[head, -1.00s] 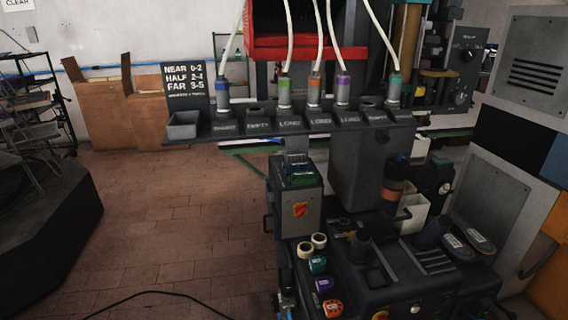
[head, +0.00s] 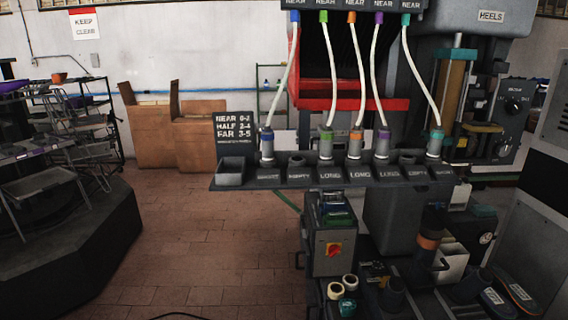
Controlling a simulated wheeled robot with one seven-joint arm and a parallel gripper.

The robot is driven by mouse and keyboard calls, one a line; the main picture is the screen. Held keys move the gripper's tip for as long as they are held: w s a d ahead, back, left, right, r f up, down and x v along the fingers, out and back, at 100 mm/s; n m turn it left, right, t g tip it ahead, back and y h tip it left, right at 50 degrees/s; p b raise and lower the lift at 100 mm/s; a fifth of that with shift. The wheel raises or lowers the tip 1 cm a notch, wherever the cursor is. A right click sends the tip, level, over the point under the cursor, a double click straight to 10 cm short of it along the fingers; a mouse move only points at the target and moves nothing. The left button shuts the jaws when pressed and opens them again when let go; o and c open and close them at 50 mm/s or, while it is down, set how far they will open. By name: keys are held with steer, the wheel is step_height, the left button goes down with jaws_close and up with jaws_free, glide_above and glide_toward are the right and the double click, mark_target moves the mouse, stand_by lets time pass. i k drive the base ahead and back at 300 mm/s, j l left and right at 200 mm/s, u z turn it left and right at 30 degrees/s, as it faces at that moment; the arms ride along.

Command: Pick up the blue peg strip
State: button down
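I cannot clearly make out a blue peg strip. A dark rack (head: 232,186) crosses the middle of the head view, with labels such as SHORT, EMPTY and LONG. A blue-banded plug (head: 267,142) stands upright in it at the left, with a white hose rising to an overhead bar (head: 408,5) marked NEAR. Plugs with green, orange, purple and teal bands stand along the same rack. Small blue and green pieces (head: 334,213) lie on top of a grey switch box, too small to identify. My gripper is not in view.
A dark machine with the grey switch box (head: 322,256) stands below the rack. A dark platform (head: 75,235) with metal shelving is at the left, and cardboard boxes (head: 195,135) stand by the back wall. The brick floor (head: 205,255) between is clear.

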mark_target(336, 205)
steer(key=j, duration=0.45)
steer(key=i+j, duration=0.15)
steer(key=j, duration=0.25)
steer(key=i+j, duration=0.15)
steer(key=j, duration=0.2)
steer(key=i+j+z, duration=0.1)
steer(key=j, duration=0.3)
steer(key=i+j, duration=0.2)
steer(key=j, duration=0.2)
steer(key=i+j, duration=0.15)
steer(key=j, duration=0.25)
steer(key=i+j, duration=0.2)
steer(key=i, duration=0.25)
steer(key=i+j+z, duration=0.1)
steer(key=i, duration=0.3)
steer(key=i+j, duration=0.25)
steer(key=i, duration=0.2)
steer(key=i+j+z, duration=0.1)
steer(key=i+j, duration=0.15)
steer(key=i, duration=0.15)
steer(key=i+l, duration=0.15)
steer(key=i, duration=0.25)
steer(key=i+l, duration=0.15)
steer(key=i, duration=0.25)
steer(key=l, duration=0.35)
steer(key=i+l, duration=0.15)
steer(key=l, duration=0.25)
